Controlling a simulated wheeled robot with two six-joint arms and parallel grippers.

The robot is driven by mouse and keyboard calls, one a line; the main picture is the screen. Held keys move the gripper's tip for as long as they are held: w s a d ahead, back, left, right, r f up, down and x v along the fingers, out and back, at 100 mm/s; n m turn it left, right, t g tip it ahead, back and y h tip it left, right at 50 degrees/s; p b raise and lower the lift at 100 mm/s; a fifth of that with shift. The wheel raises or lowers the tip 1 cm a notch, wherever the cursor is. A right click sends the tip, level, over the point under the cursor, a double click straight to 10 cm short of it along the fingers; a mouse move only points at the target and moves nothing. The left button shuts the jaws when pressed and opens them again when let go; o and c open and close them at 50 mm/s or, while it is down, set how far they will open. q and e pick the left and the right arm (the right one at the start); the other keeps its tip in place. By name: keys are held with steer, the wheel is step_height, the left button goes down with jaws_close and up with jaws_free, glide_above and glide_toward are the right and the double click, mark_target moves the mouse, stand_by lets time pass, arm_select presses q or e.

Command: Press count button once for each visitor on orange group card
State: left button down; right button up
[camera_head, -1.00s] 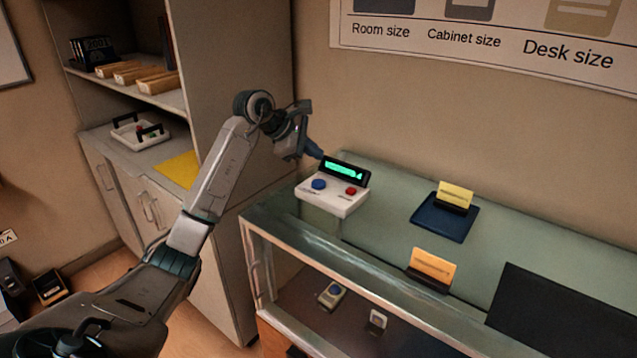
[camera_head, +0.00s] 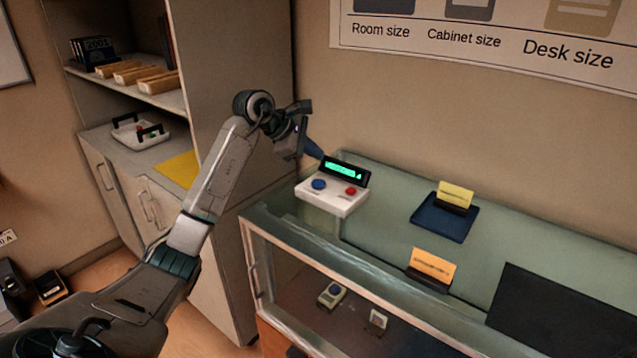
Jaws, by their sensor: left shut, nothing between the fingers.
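A white counter box (camera_head: 330,200) stands on the glass top of the display case. It has a blue button (camera_head: 319,184) at left, a red button (camera_head: 350,191) at right and a lit green display (camera_head: 343,171) at the back; its digits are too small to read. The orange group card (camera_head: 434,266) stands in a dark holder near the case's front edge; its print is unreadable. My left gripper (camera_head: 315,150) is shut and empty, above and behind the box's blue button, apart from it. My right gripper is not in view.
A yellow card (camera_head: 456,194) stands on a dark blue tray (camera_head: 444,222) behind the orange card. A black mat (camera_head: 560,315) lies at right. A shelf cabinet (camera_head: 240,80) rises at left. Small devices (camera_head: 331,294) lie inside the case.

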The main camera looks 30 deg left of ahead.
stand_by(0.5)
arm_select(q)
step_height(320, 180, up, 4)
steer(key=m+p, duration=0.1)
steer(key=m, duration=0.7)
steer(key=m+p, duration=0.2)
steer(key=m, duration=0.6)
steer(key=shift+s+d+f+m+y, duration=0.1)
steer(key=shift+d+m+y, duration=0.05)
steer(key=shift+m+y, duration=0.25)
steer(key=shift+f, duration=0.1)
steer(key=b, duration=0.4)
glide_above(315, 184)
step_height(315, 184, down, 8)
steer(key=shift+r, duration=0.25)
steer(key=shift+f+b, duration=0.6)
stand_by(0.4)
steer(key=shift+f+b, duration=0.4)
steer(key=shift+b, duration=0.1)
